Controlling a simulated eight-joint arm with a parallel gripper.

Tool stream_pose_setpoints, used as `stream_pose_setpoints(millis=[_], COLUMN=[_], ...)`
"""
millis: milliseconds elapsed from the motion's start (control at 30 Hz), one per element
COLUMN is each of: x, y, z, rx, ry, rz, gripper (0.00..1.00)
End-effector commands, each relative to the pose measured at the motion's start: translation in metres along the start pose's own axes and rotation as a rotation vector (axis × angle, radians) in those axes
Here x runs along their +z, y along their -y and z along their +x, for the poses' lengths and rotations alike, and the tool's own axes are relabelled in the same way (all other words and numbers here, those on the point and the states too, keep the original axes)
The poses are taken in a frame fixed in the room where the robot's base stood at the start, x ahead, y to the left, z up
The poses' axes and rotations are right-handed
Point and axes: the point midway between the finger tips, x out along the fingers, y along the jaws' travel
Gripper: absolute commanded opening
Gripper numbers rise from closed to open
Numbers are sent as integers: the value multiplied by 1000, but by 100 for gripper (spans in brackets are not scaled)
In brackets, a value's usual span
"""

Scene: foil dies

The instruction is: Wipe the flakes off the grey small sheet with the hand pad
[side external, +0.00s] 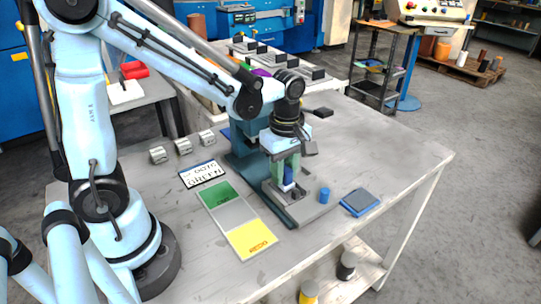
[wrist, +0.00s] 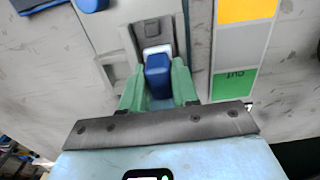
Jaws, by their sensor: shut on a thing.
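My gripper (side external: 287,176) has green fingers that close on a blue block (wrist: 158,75), which I take for the hand pad; it also shows in the side view (side external: 289,174). The block is low over the grey bed of a teal press. A small pale patch (wrist: 155,50), perhaps the grey small sheet, shows at the block's far edge in the wrist view. Most of it is hidden under the block and fingers. I cannot tell whether the block touches it. No flakes can be made out.
A blue cylinder (side external: 324,195) and a dark blue-edged pad (side external: 360,202) stand at right. Several small grey blocks (side external: 183,145) sit behind.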

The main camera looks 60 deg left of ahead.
Motion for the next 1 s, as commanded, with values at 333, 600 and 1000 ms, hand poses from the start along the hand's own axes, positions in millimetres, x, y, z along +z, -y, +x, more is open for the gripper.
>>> stream_pose_setpoints(millis=[333, 600, 1000], x=[0, 0, 0], y=[0, 0, 0], z=[0, 1, 6], rx=[0, 0, 0], ry=[0, 0, 0], rz=[0, 0, 0], gripper=[5, 5, 5])
